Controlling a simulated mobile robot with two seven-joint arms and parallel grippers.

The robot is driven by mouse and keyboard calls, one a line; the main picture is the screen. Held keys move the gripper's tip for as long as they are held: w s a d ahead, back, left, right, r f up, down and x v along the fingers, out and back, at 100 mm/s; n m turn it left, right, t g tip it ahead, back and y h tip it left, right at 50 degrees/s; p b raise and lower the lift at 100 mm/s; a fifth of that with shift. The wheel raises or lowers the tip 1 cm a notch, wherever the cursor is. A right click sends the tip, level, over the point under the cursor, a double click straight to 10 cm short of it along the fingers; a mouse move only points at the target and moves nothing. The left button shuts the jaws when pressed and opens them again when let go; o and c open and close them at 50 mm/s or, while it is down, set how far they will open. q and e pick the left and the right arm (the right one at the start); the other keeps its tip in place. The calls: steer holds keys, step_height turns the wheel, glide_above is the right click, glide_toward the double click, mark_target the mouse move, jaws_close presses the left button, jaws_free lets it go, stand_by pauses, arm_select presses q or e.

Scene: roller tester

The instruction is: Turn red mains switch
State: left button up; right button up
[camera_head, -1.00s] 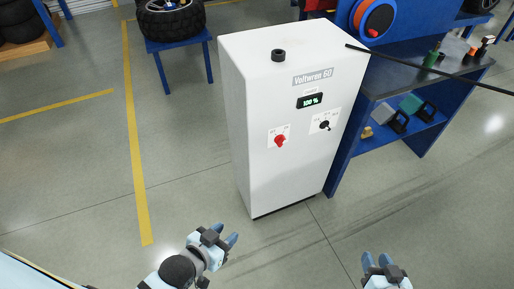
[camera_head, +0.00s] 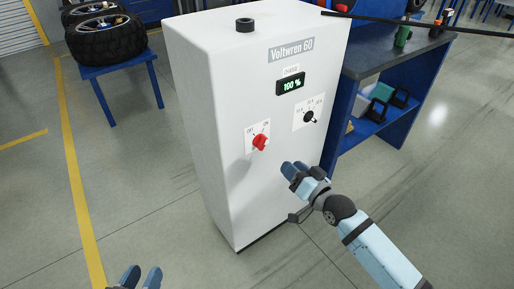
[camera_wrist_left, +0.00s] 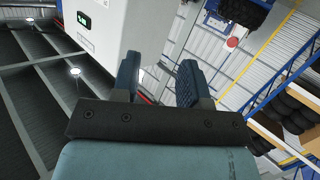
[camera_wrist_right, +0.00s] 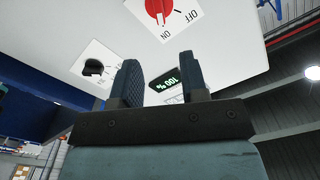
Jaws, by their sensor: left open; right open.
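The red mains switch (camera_head: 260,142) is a rotary knob on a white plate marked OFF and ON, on the front of the white Voltwren 60 cabinet (camera_head: 215,180). It also shows at the top of the right wrist view (camera_wrist_right: 158,10). My right gripper (camera_head: 291,171) is open and empty in front of the cabinet, to the right of and a little below the switch in the head view, not touching it. My left gripper (camera_head: 141,277) is open and empty at the bottom edge, left of the cabinet. Its fingers also show in the left wrist view (camera_wrist_left: 158,80).
A black selector knob (camera_head: 308,117) and a display reading 100 % (camera_head: 290,84) sit above right of the switch. A blue workbench (camera_head: 375,65) stands right of the cabinet. A blue stand (camera_head: 120,65) with tires is behind left. The left floor is clear.

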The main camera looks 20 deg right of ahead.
mark_target(266, 143)
arm_select(q)
steer(key=shift+w+d+r+t+h+b, duration=0.1)
steer(key=shift+d+r+t+h+b, duration=0.3)
steer(key=shift+r, duration=0.5)
steer(key=shift+w+d+r+t+h+b, duration=0.1)
steer(key=shift+d+r+t+h+b, duration=0.4)
steer(key=shift+r, duration=0.4)
steer(key=shift+w+d+r+t+h+b, duration=0.1)
steer(key=shift+d+r+t+h+b, duration=0.15)
steer(key=shift+r+b, duration=0.45)
arm_select(e)
steer(key=shift+x, duration=6.1)
arm_select(q)
steer(key=shift+r, duration=0.2)
steer(key=shift+a, duration=0.1)
arm_select(e)
jaws_close()
